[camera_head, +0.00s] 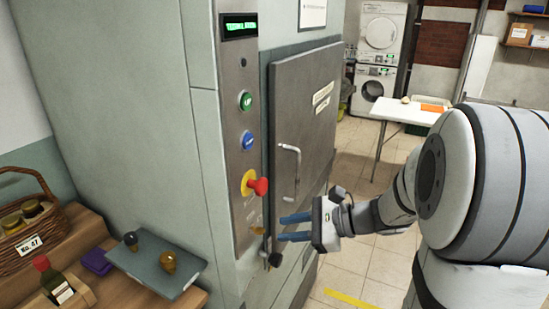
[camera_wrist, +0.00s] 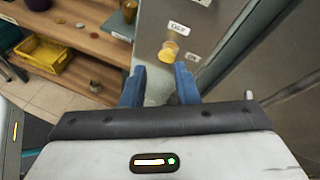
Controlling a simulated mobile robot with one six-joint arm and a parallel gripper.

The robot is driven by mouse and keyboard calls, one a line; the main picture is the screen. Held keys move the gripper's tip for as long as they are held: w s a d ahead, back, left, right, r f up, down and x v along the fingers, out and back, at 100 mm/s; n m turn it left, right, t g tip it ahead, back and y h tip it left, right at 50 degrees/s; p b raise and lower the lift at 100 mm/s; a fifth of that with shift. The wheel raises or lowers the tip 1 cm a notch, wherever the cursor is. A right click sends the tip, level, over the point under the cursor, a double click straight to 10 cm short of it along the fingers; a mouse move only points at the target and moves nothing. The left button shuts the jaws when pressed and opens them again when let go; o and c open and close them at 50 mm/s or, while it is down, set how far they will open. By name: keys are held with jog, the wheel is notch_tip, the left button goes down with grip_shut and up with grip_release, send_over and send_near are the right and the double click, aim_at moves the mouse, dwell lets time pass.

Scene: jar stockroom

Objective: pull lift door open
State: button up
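The lift door (camera_head: 308,120) is a grey metal panel on the lift's front in the head view. It looks shut or nearly so. Its pale D-shaped handle (camera_head: 298,170) stands upright near the door's left edge. My gripper (camera_head: 281,228) is below the handle and apart from it, with its blue fingers pointing left towards the control panel (camera_head: 240,110). The fingers are apart and nothing shows held between them. In the wrist view my gripper (camera_wrist: 160,72) faces a yellow rotary switch (camera_wrist: 168,50) with OFF and ON labels, just beyond the fingertips.
A red knob on yellow (camera_head: 258,186), a blue button (camera_head: 248,140) and a green button (camera_head: 246,101) sit on the panel. A wooden shelf with a basket (camera_head: 30,240) and grey tray (camera_head: 155,262) stands at left. Open tiled floor (camera_head: 350,262) lies right of the door.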

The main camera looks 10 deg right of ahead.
jog(key=w+d+r+m+t+p, duration=0.2)
jog(key=w+d+r+m+t, duration=0.3)
jog(key=w+d+m+t, duration=0.35)
jog(key=p, duration=0.2)
send_over(296, 197)
jog(key=shift+w+d+f+g, duration=0.1)
jog(key=shift+w+f+g, duration=0.2)
jog(key=shift+w+g, duration=0.05)
jog(key=shift+c, duration=0.5)
grip_shut()
